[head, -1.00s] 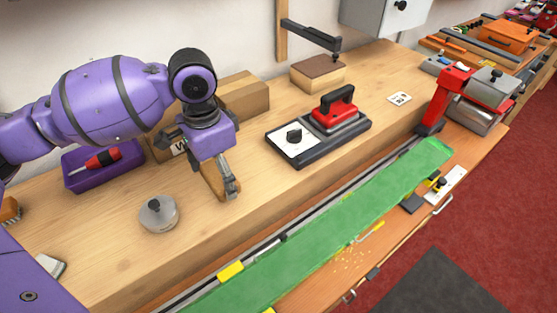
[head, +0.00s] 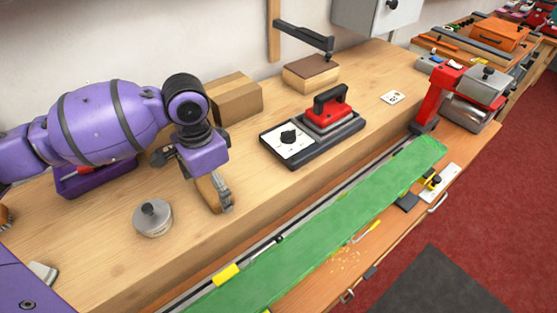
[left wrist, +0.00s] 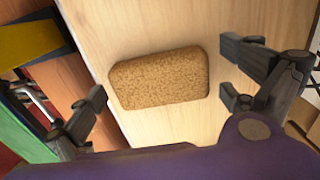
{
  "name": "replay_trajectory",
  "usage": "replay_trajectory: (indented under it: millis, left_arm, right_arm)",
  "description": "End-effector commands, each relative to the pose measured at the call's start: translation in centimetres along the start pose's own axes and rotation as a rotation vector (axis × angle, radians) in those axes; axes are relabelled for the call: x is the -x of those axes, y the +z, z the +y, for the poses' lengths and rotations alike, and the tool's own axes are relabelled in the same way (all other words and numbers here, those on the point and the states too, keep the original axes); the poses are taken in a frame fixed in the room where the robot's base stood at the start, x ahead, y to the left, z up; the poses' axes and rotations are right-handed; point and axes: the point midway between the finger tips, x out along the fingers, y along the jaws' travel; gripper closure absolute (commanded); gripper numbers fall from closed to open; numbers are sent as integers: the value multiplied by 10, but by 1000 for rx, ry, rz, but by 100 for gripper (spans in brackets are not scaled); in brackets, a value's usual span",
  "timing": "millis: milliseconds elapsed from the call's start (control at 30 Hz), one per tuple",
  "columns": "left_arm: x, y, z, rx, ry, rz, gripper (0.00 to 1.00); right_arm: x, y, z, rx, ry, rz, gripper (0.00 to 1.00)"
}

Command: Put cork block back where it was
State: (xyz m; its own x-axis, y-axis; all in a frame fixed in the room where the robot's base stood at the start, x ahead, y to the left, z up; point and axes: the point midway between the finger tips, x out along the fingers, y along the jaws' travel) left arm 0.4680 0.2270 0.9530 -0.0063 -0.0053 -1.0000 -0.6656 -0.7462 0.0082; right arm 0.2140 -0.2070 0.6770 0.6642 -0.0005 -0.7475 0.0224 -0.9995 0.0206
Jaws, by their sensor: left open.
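The cork block (left wrist: 160,78) is a speckled brown block with rounded corners, lying on the pale wooden bench top in the left wrist view. My left gripper (left wrist: 163,88) is open above it, with one finger on each side and visible gaps to the block. In the head view the left gripper (head: 221,200) points down near the front edge of the bench top, and the cork block (head: 207,191) shows only partly beside its dark finger. My right gripper is not in view.
A round metal weight (head: 152,218) stands to the left of the gripper. A cardboard box (head: 235,97) and a purple tray (head: 125,172) are behind. A green strip (head: 330,215) runs along the lower front.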

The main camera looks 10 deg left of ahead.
Motion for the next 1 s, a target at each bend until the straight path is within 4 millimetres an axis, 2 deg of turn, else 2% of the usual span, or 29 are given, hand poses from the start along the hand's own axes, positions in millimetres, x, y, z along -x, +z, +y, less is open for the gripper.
replay_trajectory:
  millis: [233,333,800,1000]
  left_arm:
    - [0,1,0,1,1,-1,0]
    - [9,0,0,0,0,0,0]
    - [103,0,0,0,-1,2,0]
    - [120,0,0,0,2,-1,0]
  right_arm:
    - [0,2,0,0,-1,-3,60]
    - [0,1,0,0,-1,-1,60]
    - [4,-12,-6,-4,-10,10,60]
    - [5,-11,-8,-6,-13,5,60]
